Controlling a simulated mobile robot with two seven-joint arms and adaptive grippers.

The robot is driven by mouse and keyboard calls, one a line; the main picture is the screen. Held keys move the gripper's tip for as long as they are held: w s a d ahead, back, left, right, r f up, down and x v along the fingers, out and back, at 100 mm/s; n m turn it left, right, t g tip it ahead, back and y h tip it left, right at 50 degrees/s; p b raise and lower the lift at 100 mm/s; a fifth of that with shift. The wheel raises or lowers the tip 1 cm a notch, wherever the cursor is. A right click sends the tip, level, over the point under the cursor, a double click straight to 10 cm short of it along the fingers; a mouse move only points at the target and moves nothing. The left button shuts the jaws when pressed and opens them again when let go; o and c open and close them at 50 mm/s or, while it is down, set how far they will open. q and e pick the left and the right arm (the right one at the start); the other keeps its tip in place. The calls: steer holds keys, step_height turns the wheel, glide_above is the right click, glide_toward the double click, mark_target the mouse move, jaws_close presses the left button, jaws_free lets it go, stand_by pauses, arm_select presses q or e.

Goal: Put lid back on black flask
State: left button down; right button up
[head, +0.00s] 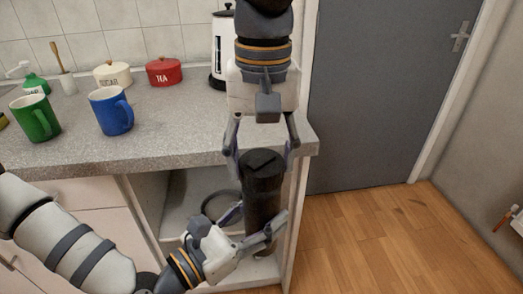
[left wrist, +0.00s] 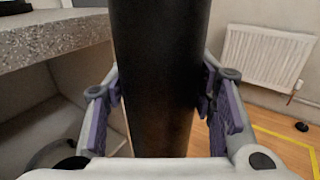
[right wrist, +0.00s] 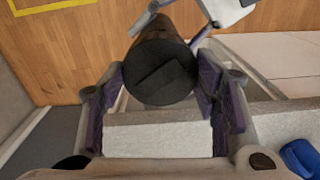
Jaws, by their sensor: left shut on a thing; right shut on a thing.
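The black flask (head: 262,207) stands upright in front of the counter's open end, held in the air by my left gripper (head: 254,226), which is shut around its body. The dark cylinder also fills the middle of the left wrist view (left wrist: 158,80), between the purple finger pads. My right gripper (head: 262,161) comes from above and is shut on the black lid (head: 262,163) at the flask's top. The right wrist view shows the lid's round top with a raised bar (right wrist: 162,75). Lid and flask look lined up; I cannot tell whether the lid is fully seated.
The speckled counter (head: 180,135) lies just behind, its corner close to my right gripper. Free floor (head: 390,240) lies right.

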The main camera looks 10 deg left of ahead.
steer(key=m, duration=0.9)
steer(key=shift+m, duration=0.4)
steer(key=o, duration=1.1)
steer(key=shift+c, duration=0.2)
steer(key=shift+r, duration=0.15)
step_height(320, 180, up, 4)
steer(key=shift+r, duration=0.2)
